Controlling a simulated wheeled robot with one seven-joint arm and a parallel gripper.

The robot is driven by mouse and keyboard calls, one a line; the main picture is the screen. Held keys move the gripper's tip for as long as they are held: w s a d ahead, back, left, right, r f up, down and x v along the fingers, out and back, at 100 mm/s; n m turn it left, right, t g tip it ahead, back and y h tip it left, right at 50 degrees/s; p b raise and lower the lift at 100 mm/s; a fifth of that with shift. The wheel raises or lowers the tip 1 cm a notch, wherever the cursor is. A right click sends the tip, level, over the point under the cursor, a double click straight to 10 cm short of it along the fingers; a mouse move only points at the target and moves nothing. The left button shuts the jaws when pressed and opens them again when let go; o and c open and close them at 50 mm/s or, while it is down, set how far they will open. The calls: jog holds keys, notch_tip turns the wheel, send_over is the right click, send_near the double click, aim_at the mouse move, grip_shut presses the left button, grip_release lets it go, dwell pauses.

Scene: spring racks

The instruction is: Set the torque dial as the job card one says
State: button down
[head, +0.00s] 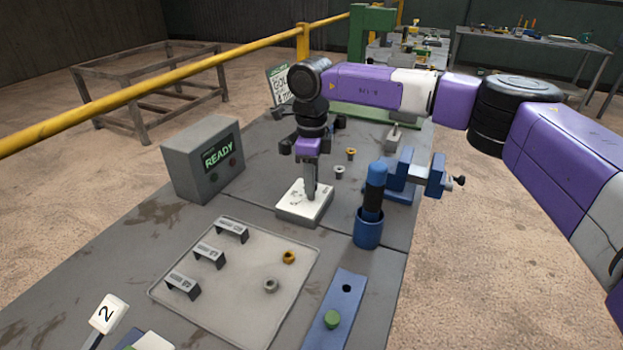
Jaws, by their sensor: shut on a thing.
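My gripper (310,190) points straight down at a low block with a white top (291,207), which looks like the torque dial's base. It is shut on a narrow upright grey part on that block, which I take for the dial's knob. The fingers hide most of the knob, and any scale marks are too small to read. A white card with dark green writing (278,84) stands behind my wrist. Its top word seems to be "GOLD", with a "4" below; the rest is partly hidden.
A grey box with a screen reading "READY" (202,160) stands left of the gripper. A blue holder with a dark, blue-topped tool (368,232) and a blue vise (409,178) are to the right. A tray (228,297) with brackets and nuts lies in front.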

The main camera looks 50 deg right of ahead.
jog(key=n, duration=0.3)
jog(key=shift+r+n, duration=0.1)
jog(key=shift+n, duration=0.2)
jog(key=shift+n+p, duration=0.3)
jog(key=shift+n, duration=1.6)
jog(key=shift+w, duration=0.1)
jog(key=c, duration=1.1)
grip_release()
jog(key=shift+o, duration=0.2)
jog(key=shift+r, duration=3.85)
